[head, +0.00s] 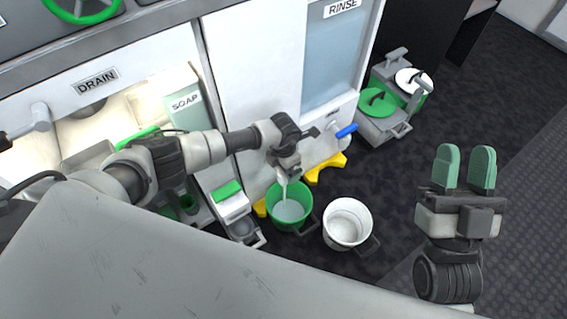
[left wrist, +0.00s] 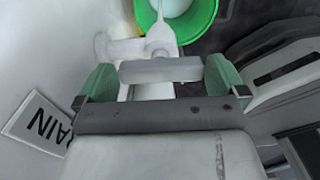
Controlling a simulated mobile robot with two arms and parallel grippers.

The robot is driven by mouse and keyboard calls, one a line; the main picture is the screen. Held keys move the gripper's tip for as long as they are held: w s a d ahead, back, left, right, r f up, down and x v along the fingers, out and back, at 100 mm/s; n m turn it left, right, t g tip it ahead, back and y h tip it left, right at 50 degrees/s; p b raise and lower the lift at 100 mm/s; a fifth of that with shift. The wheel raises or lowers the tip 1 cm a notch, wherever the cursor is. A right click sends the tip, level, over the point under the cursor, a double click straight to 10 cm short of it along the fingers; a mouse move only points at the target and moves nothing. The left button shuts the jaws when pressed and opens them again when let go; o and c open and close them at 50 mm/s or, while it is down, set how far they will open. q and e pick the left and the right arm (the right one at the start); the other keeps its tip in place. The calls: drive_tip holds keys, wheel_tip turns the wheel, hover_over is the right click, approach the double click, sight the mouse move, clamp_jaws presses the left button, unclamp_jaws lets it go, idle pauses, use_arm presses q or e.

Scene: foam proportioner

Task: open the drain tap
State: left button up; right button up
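The drain tap (left wrist: 120,48) shows in the left wrist view as a white pipe beside the DRAIN sign (left wrist: 38,123), with a grey crossbar handle (left wrist: 160,70). My left gripper (left wrist: 160,82) is spread wide, one green finger at each end of the bar; I cannot tell if they touch it. In the head view my left gripper (head: 288,165) hides most of the tap. A pale stream (head: 284,188) runs below it into the green bucket (head: 271,198), which holds whitish liquid. My right gripper (head: 465,168) is empty, its fingers apart, over the floor at right.
A white bucket (head: 348,223) stands right of the green one. A tap with a blue lever (head: 346,131) is on the machine's lower front. Yellow feet (head: 325,168) and lidded green containers (head: 377,103) stand nearby. The dark floor at right is clear.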

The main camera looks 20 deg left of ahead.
use_arm(q)
drive_tip(key=shift+r, duration=0.1)
drive_tip(key=shift+r, duration=0.2)
wheel_tip(320, 180, up, 5)
drive_tip(key=shift+f+p, duration=0.1)
drive_tip(key=shift+p, duration=1.15)
drive_tip(key=shift+r+p, duration=0.9)
drive_tip(key=shift+r, duration=1.8)
use_arm(e)
wheel_tip(320, 180, down, 12)
drive_tip(key=w+d+g+h, duration=0.1)
drive_tip(key=g+h, duration=0.2)
drive_tip(key=g, duration=0.8)
drive_tip(key=shift+w+d+h, duration=0.35)
drive_tip(key=shift+h, duration=0.05)
drive_tip(key=shift+r, duration=0.1)
